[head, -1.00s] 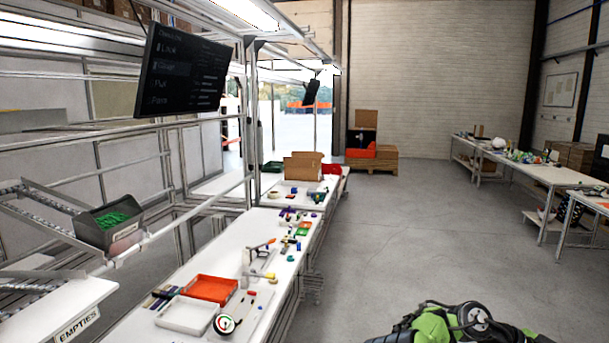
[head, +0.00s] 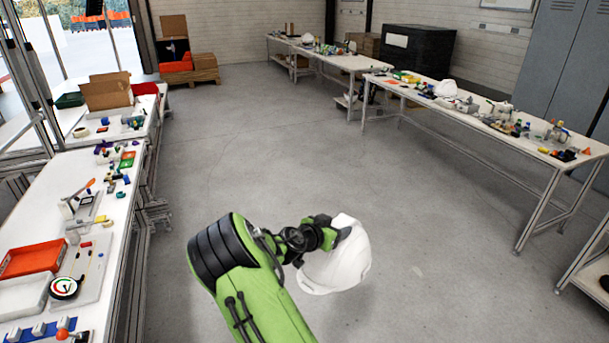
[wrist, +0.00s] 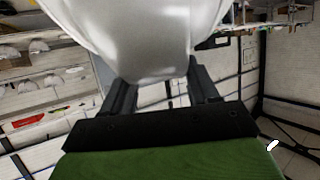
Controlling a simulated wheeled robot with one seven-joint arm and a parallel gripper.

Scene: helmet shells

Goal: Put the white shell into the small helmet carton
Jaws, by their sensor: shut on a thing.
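The white shell (head: 337,262) is a smooth white helmet held in the air over the open floor, clear of every table. My gripper (head: 330,228) is shut on it at its upper edge in the head view. In the wrist view the shell (wrist: 140,35) fills the top middle, between the two dark fingers of my gripper (wrist: 163,90). A brown carton (head: 108,95) with open flaps stands on the far left bench. I cannot tell whether it is the small helmet carton.
A left bench (head: 110,228) holds a red tray (head: 32,258), a white tray and small parts. A right table (head: 500,140) carries another white helmet (head: 446,89) and many small parts. The grey floor (head: 400,210) between them is clear.

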